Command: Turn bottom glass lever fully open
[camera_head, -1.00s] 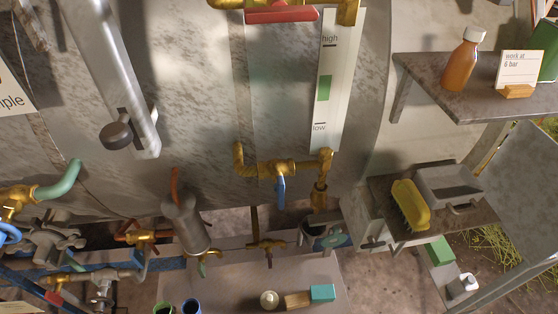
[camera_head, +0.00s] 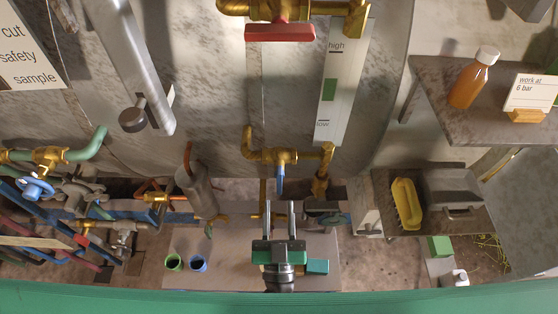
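The bottom glass lever (camera_head: 281,180) is blue and hangs straight down from the brass bottom valve (camera_head: 272,156), below the level scale (camera_head: 329,90) marked high and low. My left gripper (camera_head: 280,204) is at the lower middle, its two grey fingers pointing up the picture. The fingers are apart, with nothing seen between them. In the picture the lever's lower end lies just above and between the fingertips; I cannot tell how far apart they are in depth. A red lever (camera_head: 280,32) sits on the upper brass valve. My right gripper is not in view.
A grey shelf (camera_head: 425,82) with an orange bottle (camera_head: 474,77) and a card stands at the right. Below it is a shelf with a yellow brush (camera_head: 407,203). Pipes and valves crowd the lower left. Two small cups (camera_head: 186,263) stand on the low bench.

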